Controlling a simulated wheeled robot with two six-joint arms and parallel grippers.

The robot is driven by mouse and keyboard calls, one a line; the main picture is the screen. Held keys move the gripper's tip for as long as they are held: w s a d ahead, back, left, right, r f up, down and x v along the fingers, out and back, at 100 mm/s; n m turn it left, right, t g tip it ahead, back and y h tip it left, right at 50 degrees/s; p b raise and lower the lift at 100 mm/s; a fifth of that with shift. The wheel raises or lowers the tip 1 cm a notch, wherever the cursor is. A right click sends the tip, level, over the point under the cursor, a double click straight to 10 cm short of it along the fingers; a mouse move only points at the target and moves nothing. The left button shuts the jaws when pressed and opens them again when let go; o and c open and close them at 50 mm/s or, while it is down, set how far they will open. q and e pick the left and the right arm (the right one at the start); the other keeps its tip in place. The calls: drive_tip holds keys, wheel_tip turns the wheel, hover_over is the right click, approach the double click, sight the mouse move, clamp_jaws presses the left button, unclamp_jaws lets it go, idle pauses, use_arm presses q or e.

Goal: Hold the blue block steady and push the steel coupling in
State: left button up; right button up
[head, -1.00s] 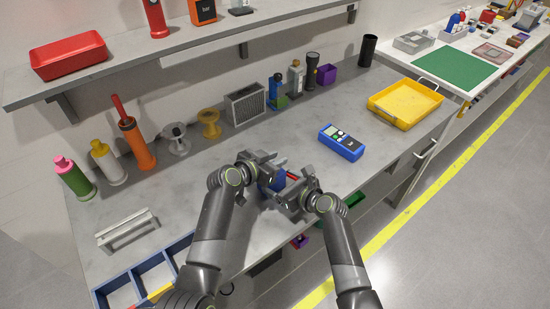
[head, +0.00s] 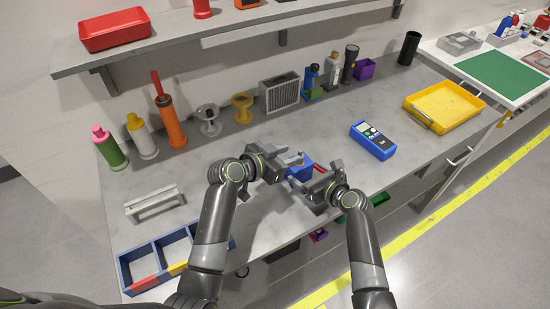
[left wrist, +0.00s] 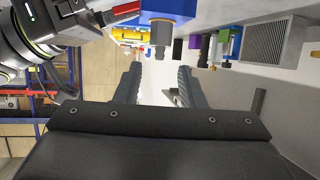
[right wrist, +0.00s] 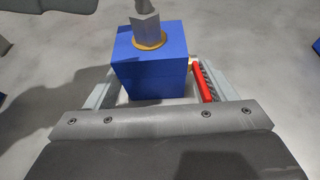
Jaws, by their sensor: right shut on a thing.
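My left gripper (head: 291,160) is open and empty, just left of the block. In the left wrist view the coupling (left wrist: 161,36) is beyond the left fingertips, apart from them.
A red bar (right wrist: 202,80) lies close beside the block. A blue meter (head: 373,139) and a yellow tray (head: 443,107) are to the right. A blue divided tray (head: 160,262) and a pale rack (head: 154,205) are at left. Bottles and spools line the back.

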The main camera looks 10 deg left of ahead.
use_arm(q)
drive_tip(key=shift+v, duration=2.2)
use_arm(e)
drive_tip(key=o, duration=1.3)
drive_tip(key=shift+s+d, duration=0.1)
drive_tip(key=shift+s, duration=0.05)
